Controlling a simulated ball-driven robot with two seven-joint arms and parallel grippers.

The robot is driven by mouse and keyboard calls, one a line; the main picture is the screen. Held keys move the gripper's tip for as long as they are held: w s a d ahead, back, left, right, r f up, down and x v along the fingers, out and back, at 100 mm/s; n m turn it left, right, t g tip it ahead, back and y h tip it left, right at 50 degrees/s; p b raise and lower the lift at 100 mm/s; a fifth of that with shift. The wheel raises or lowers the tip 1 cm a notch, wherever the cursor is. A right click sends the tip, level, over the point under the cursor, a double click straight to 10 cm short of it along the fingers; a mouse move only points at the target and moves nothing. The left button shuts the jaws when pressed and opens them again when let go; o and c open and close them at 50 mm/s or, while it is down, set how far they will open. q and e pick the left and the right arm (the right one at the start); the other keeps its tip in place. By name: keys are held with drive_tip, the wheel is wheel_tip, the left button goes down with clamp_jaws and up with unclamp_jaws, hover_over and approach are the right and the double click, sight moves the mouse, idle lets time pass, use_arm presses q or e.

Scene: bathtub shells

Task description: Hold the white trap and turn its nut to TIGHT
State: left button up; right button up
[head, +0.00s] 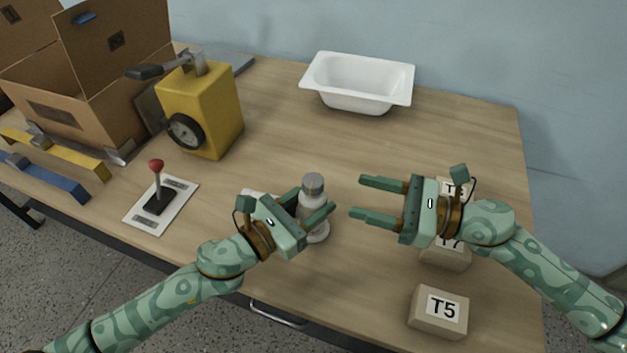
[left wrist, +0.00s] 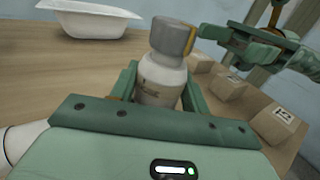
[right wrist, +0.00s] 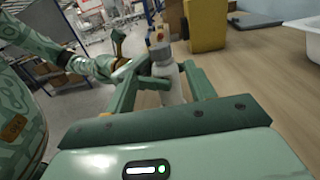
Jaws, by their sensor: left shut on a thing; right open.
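The white trap (head: 316,224) stands upright on the table, with a grey nut (head: 313,184) on its top. My left gripper (head: 316,203) is shut on the trap's body, below the nut. In the left wrist view the trap (left wrist: 160,80) sits between the fingers and the nut (left wrist: 173,37) is above them. My right gripper (head: 364,198) is open and empty, to the right of the trap, its fingers pointing left at it. In the right wrist view the trap (right wrist: 168,83) and nut (right wrist: 160,52) show beyond the fingers. Any TIGHT mark is too small to read.
A white bathtub shell (head: 358,82) stands at the back. A yellow box with a crank (head: 212,112), a red-knobbed lever plate (head: 160,204) and a cardboard box (head: 95,85) are on the left. Labelled blocks, including T5 (head: 438,312), stand at the right. The middle back is clear.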

sight(313, 183)
drive_tip(key=x, duration=1)
drive_tip(key=shift+w, duration=0.1)
drive_tip(key=c, duration=1)
